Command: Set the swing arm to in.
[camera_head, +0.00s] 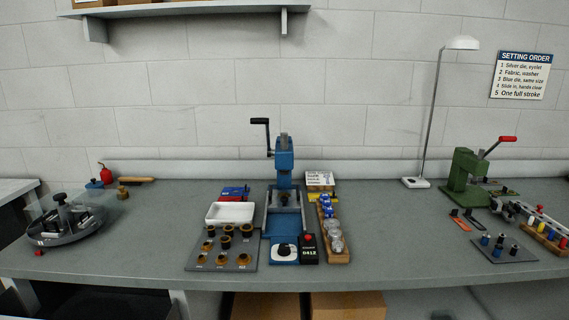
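A blue bench machine (284,160) stands upright at the middle of the workbench. A black crank arm with a handle (261,122) sticks out to the left at its top. Its blue base (284,239) carries a white dial with a dark knob (284,251) at the front. A frame-like part (284,198) sits between column and base. Which part is the swing arm, and whether it is in or out, I cannot tell at this size. Neither of my grippers is in view.
A white tray (230,213) and a plate of dark and brass pieces (222,255) lie left of the machine. A black box with a red button (308,249) and a wooden rack (334,237) stand right. A green press (464,178) and lamp (416,183) are farther right.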

